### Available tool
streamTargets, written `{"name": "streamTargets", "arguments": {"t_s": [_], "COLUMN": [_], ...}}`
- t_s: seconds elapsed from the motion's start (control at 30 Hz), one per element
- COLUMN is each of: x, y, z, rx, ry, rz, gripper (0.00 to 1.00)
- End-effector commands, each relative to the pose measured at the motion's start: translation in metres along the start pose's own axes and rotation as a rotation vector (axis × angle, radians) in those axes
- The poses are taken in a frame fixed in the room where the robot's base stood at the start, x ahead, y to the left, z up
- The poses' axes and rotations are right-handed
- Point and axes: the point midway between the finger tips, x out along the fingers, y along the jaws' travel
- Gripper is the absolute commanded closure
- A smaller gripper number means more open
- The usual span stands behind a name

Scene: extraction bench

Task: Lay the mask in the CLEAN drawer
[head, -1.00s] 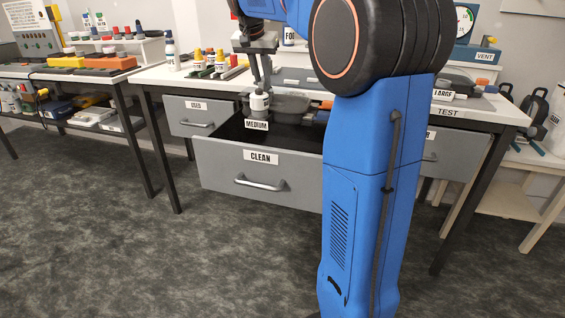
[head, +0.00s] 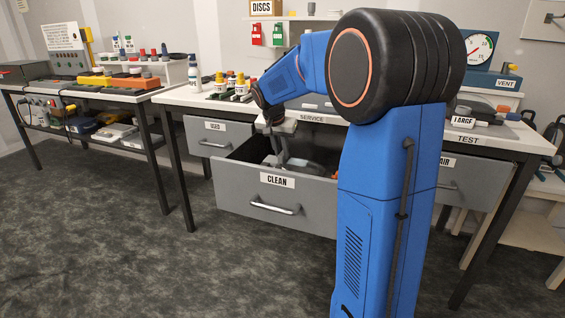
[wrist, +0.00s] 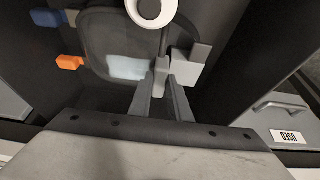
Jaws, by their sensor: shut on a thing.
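The mask (wrist: 105,45) is dark grey, with a pale round part (wrist: 152,10) and orange and blue tabs at its side. In the wrist view my fingers close on a small grey part at its edge. In the head view the mask (head: 308,168) is low inside the open CLEAN drawer (head: 258,212), partly hidden by the drawer front and my arm. My gripper (head: 281,161) reaches down into the drawer; its fingertips also show in the wrist view (wrist: 161,80). I cannot tell whether the mask touches the drawer floor.
The USED drawer (head: 216,143) is shut, left of the open one. The SERVICE bench top (head: 195,96) above holds several bottles (head: 232,84). The drawer's dark side walls flank my gripper closely.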

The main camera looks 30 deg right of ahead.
Motion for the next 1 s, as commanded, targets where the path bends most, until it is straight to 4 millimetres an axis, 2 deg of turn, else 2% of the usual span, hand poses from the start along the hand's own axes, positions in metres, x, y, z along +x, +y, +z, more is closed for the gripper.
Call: {"name": "streamTargets", "arguments": {"t_s": [0.17,0.4,0.77,0.8,0.87,1.0], "x": [0.008,0.033,0.036,0.037,0.037,0.037], "y": [0.0,0.0,0.0,0.0,0.0,0.0], "z": [0.003,0.013,0.015,0.015,0.015,0.015], "rx": [0.0,-0.001,0.0,0.0,0.0,0.0], "ry": [0.001,0.001,0.001,0.0,0.0,0.0], "rz": [-0.001,0.0,-0.001,0.0,0.0,0.0], "gripper": [1.0,1.0,1.0,0.78,0.64,0.64]}}
